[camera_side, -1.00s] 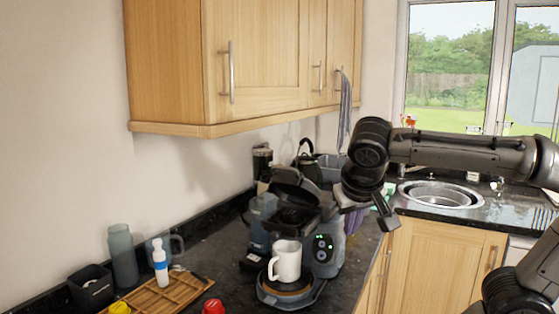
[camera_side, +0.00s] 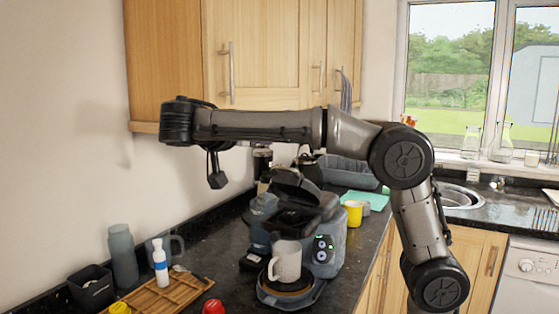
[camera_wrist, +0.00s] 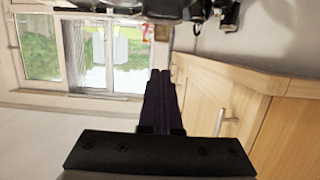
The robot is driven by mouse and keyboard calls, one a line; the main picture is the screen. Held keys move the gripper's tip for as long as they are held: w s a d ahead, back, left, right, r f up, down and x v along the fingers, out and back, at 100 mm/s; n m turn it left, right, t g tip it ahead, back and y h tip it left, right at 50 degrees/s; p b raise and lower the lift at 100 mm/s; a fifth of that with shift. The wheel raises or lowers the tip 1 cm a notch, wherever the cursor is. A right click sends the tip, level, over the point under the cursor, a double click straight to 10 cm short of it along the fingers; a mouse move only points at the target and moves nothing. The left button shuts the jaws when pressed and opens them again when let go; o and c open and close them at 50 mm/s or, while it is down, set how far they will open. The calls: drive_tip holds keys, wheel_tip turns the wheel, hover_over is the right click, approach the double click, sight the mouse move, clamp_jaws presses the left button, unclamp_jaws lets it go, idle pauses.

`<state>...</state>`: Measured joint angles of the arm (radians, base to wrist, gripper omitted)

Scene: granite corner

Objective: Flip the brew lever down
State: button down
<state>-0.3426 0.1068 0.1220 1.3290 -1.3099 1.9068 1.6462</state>
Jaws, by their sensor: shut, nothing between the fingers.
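The dark coffee machine (camera_side: 328,250) stands on the counter in the side view, with lit controls on its front. Its black top part (camera_side: 296,187) is raised and tilted; I cannot pick out the brew lever as a separate piece. A white mug (camera_side: 287,262) stands on its round drip base. Dark machine-like parts (camera_wrist: 195,8) are cut off at the top edge.
Wall cupboards (camera_side: 262,60) hang close behind my arm. A wooden tray (camera_side: 165,297) with a white bottle (camera_side: 160,265), a dark bin (camera_side: 91,287) and a red-topped item (camera_side: 213,307) lie left of the machine. A yellow cup (camera_side: 353,213) stands behind it at right.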

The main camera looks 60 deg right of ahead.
drive_tip(key=x, duration=1)
drive_tip(key=shift+s, duration=0.1)
drive_tip(key=shift+a+f, duration=0.6)
drive_tip(key=shift+f, duration=0.35)
drive_tip(key=shift+a+f, duration=0.5)
drive_tip(key=shift+f, duration=0.25)
drive_tip(key=shift+a+f, duration=0.1)
